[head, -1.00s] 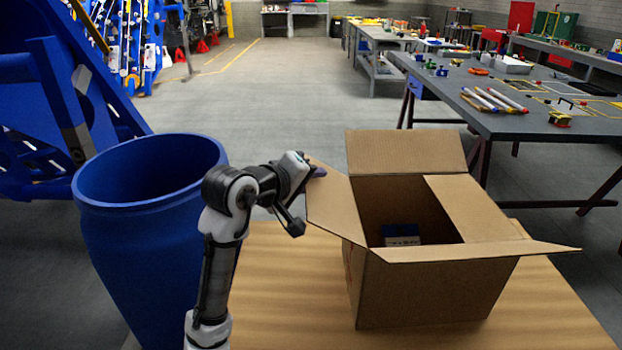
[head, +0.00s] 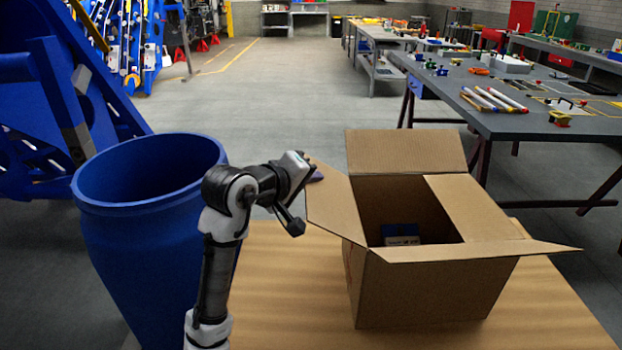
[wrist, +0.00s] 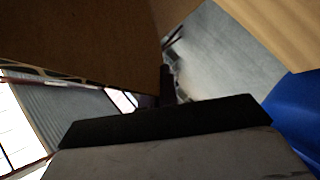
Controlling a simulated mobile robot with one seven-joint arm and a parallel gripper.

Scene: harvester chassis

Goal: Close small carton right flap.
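The small carton (head: 430,290) stands open on a wooden-topped surface. Its picture-left flap (head: 335,208) slants outward to the left. Its back flap (head: 405,152) stands up, its picture-right flap (head: 470,208) lies inward over part of the opening, and its front flap (head: 475,252) juts outward. My gripper (head: 317,175) is at the upper edge of the picture-left flap, partly behind it; contact is unclear. In the wrist view, brown cardboard (wrist: 80,45) fills the upper left beside my gripper (wrist: 167,85). The finger opening is not clear.
A blue barrel (head: 150,230) stands close left of my arm. A small blue-and-white item (head: 402,236) lies inside the carton. A grey workbench (head: 520,115) with markers stands behind on the right. The wooden surface (head: 290,290) is bare left of the carton.

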